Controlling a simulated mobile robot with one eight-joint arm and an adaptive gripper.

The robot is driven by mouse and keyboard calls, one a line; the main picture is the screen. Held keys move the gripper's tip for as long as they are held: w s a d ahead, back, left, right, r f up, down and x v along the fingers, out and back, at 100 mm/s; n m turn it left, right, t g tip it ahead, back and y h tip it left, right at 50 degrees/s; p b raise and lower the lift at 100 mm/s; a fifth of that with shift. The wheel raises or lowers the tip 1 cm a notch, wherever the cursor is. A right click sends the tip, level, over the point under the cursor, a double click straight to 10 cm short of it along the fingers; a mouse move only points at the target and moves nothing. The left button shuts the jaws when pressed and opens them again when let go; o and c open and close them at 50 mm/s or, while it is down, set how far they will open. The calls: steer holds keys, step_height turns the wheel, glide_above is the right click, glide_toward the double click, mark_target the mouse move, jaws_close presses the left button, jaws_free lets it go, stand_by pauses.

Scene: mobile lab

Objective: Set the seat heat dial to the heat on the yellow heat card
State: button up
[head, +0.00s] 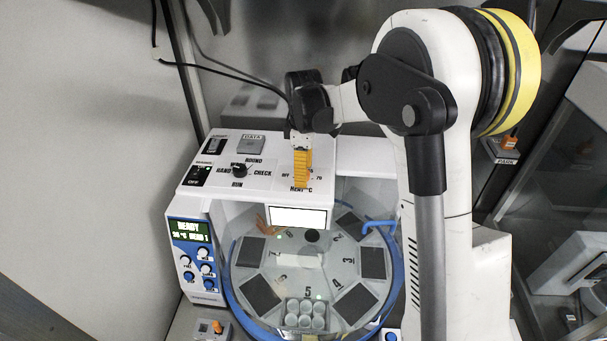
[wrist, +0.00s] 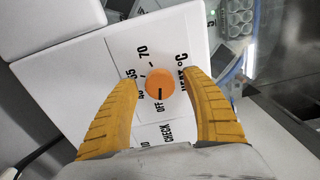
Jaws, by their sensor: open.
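The orange seat heat dial (wrist: 160,84) sits on the white panel in the wrist view. Its dark pointer line is toward the OFF label. The scale beside it shows marks up to 70, with °C lettering nearby. My gripper (wrist: 159,78) is open, with one yellow finger on each side of the dial; whether they touch it I cannot tell. In the head view my gripper (head: 300,184) points down at the panel above the HEAT °C lettering, and its fingers hide the dial. I cannot make out a yellow heat card in either view.
Below is a clear-fronted chamber with a numbered carousel (head: 300,262).

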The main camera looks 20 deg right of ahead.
steer(key=shift+f, duration=0.35)
steer(key=c, duration=1.2)
